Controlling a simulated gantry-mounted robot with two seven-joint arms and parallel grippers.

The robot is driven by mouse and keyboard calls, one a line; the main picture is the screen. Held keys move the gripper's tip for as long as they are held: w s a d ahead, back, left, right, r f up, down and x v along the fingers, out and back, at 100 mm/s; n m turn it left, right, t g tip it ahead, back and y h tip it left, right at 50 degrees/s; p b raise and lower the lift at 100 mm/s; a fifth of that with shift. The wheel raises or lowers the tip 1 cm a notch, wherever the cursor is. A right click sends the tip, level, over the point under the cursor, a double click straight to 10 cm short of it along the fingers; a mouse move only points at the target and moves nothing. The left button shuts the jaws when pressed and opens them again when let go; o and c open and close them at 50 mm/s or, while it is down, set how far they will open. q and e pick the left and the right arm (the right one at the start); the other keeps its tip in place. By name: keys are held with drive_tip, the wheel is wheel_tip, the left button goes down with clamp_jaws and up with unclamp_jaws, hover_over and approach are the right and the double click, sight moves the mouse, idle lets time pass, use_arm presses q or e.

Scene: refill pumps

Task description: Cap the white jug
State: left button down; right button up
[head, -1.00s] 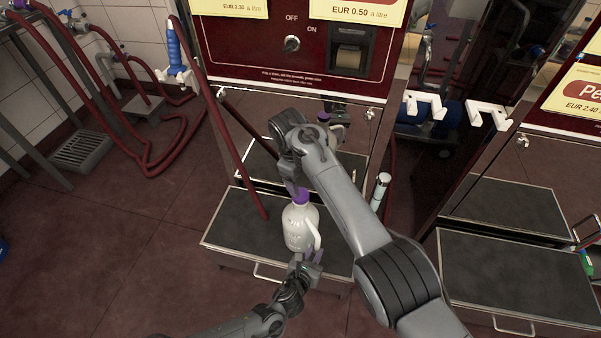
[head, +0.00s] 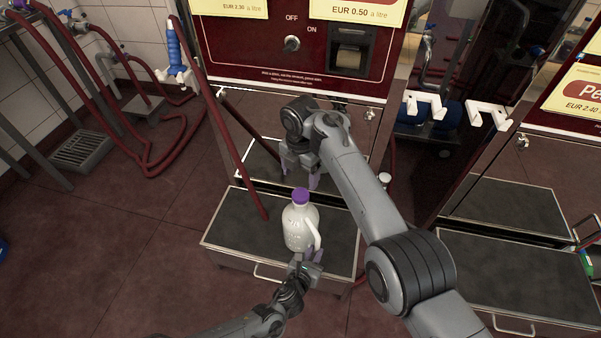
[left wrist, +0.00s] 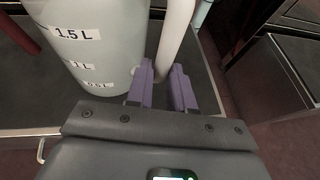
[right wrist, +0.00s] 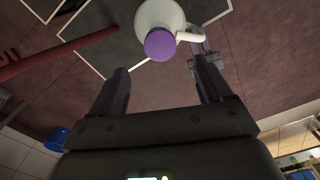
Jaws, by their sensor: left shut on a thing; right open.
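The white jug (head: 299,228) stands upright on the dark-topped platform of the red machine. A purple cap (head: 300,195) sits on its mouth; it also shows in the right wrist view (right wrist: 160,44). My left gripper (head: 310,257) is at the jug's lower right side, shut on its handle (left wrist: 176,35); the left wrist view shows the purple fingers (left wrist: 160,85) there. My right gripper (head: 299,180) is open and empty, above and behind the cap, apart from it. In the right wrist view its fingers (right wrist: 160,85) are spread with the cap beyond them.
The platform (head: 232,230) has bare room left of the jug. A red hose (head: 235,135) hangs down to the platform's left part. A white-topped cylinder (head: 385,180) stands right of my right arm, mostly hidden. A second platform (head: 510,270) is at the right.

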sight(301, 194)
drive_tip(key=shift+f, duration=0.1)
drive_tip(key=shift+f, duration=3.95)
